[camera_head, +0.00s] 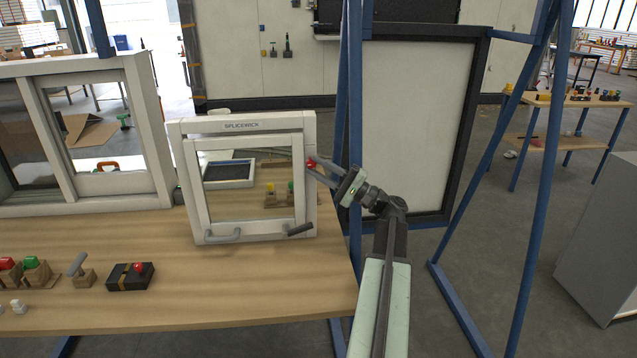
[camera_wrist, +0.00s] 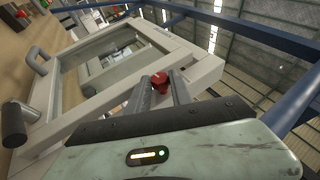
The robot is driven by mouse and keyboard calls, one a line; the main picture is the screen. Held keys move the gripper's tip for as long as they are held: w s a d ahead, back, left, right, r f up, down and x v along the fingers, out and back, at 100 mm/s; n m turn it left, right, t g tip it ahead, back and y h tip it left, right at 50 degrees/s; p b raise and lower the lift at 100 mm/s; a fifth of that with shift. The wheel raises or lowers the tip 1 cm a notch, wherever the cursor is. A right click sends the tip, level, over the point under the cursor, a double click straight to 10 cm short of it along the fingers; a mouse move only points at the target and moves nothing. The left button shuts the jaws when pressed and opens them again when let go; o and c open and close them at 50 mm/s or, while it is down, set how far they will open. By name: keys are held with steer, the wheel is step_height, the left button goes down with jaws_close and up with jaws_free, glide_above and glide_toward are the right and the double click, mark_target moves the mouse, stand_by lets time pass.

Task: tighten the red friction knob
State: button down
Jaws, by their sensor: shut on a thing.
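The red friction knob (camera_head: 311,163) sits on the upper right side of a small white framed window (camera_head: 186,172) standing on the wooden table. In the wrist view the red knob (camera_wrist: 160,77) shows at the tips of my two grey fingers, against the white frame (camera_wrist: 205,72). My gripper (camera_head: 317,166) reaches in from the right and is shut on the knob; it also shows in the wrist view (camera_wrist: 164,80). The fingers partly cover the knob, and any marking on it is too small to make out.
The window has a grey handle (camera_head: 222,237) and a dark lever (camera_head: 300,229) along its bottom. A larger sliding window (camera_head: 98,186) stands to the left. Blocks with coloured buttons and a black box (camera_head: 122,284) lie at the table's front left. A blue post (camera_head: 354,100) rises close behind my gripper.

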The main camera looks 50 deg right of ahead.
steer(key=shift+a+f+m+t+b, duration=0.1)
steer(key=shift+f+m+t+b, duration=0.2)
steer(key=shift+t+b, duration=0.3)
steer(key=shift+r, duration=0.2)
steer(key=c, duration=1.1)
jaws_free()
steer(key=shift+c, duration=0.2)
